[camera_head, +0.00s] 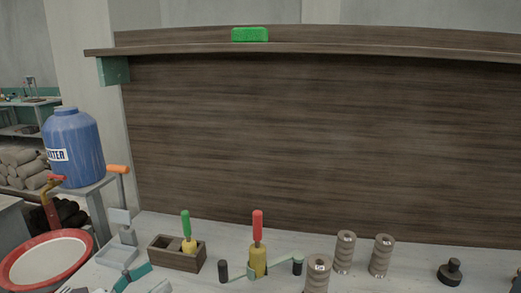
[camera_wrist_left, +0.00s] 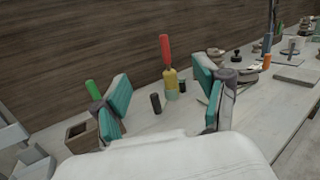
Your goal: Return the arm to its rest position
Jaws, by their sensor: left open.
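My left gripper (camera_head: 146,280) is at the bottom left edge of the head view, with only part of its teal fingers showing. In the left wrist view, the left gripper (camera_wrist_left: 161,78) has its two teal fingers wide apart, with nothing between them. It is in front of the workbench (camera_head: 215,277), near a wooden box (camera_head: 179,261) holding a green-handled tool (camera_head: 186,224). A red-handled tool with a yellow lower part (camera_head: 258,240) stands upright beyond the gap between the fingers. My right gripper is not in view.
Two dark cylinders (camera_head: 223,271) flank the yellow part of the red-handled tool. Several ridged rollers (camera_head: 345,252) and a dark knobbed piece (camera_head: 450,272) stand farther right. A red-rimmed basin (camera_head: 84,236) and blue water barrel (camera_head: 73,145) are left. A green block (camera_head: 250,34) sits on the shelf (camera_head: 300,48).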

